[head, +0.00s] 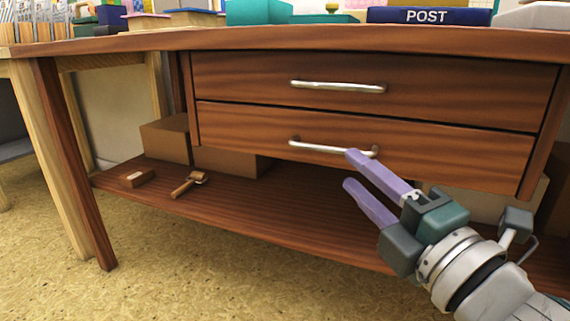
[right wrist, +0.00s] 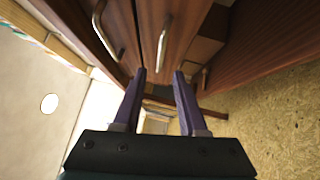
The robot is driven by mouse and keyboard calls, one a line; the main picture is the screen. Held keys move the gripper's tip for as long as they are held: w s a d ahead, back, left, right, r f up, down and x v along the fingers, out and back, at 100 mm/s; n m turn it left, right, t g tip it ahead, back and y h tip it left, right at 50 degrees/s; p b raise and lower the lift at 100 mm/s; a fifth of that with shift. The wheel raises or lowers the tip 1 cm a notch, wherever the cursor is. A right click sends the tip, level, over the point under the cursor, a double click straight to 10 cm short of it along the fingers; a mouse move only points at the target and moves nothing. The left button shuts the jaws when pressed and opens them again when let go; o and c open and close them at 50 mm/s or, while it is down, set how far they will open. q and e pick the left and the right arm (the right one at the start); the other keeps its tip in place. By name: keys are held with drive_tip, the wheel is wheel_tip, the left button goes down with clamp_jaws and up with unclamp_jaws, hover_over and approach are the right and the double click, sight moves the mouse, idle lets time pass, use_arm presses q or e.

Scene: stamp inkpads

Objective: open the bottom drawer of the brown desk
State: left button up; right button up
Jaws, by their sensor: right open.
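The brown desk (head: 240,39) has two drawers, one above the other, and both look shut. The bottom drawer (head: 450,147) has a silver bar handle (head: 318,147); it also shows in the right wrist view (right wrist: 162,48). The top drawer (head: 460,85) has a similar handle (head: 338,87). My right gripper (head: 350,170) is open, its purple fingers near the right end of the bottom handle. One finger overlaps that end in the head view. In the right wrist view the handle lies ahead of the gap between the fingers (right wrist: 160,74), with nothing between them. My left gripper is not in view.
A low shelf (head: 270,205) under the drawers holds cardboard boxes (head: 228,160), a small wooden block (head: 137,177) and a wooden stamp-like tool (head: 188,184). A blue POST box (head: 428,16) and other items stand on the desktop. The floor in front is clear.

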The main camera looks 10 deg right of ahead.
sight(330, 151)
drive_tip(key=b+x, duration=0.2)
drive_tip(key=x, duration=0.4)
drive_tip(key=shift+w, duration=0.35)
clamp_jaws()
idle(1.1)
